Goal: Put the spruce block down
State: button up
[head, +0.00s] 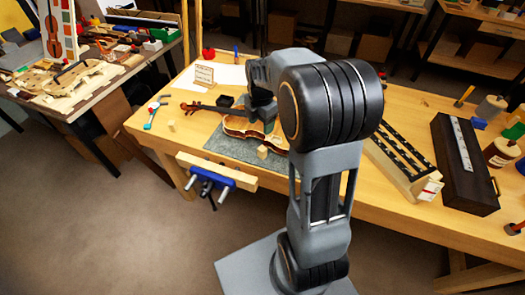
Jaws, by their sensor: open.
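Two small pale wooden blocks show in the head view. One block (262,152) is by the near edge of the violin body (243,126), over the grey mat (225,142). The other block (172,126) sits on the bare bench left of the mat. I cannot tell by looks which is spruce. My gripper (267,126) points down over the right part of the violin, close behind the first block. It is open. Its fingertips are small and partly hidden, and I cannot tell whether they touch anything.
A blue-jawed vise (218,177) sticks out from the bench's (430,212) front edge. A slotted wooden rack (403,160), a dark case (463,160) and jars (500,152) stand to the right. A small card (204,75) stands behind the violin. Bare bench lies left of the mat.

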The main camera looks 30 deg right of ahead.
send_over(261, 149)
jog(key=shift+n, duration=0.3)
notch_tip(261, 149, down, 8)
jog(key=shift+s+r, duration=0.15)
jog(key=shift+f, duration=3.15)
jog(key=shift+c, duration=0.3)
jog(key=c, duration=1)
jog(key=shift+r, duration=0.15)
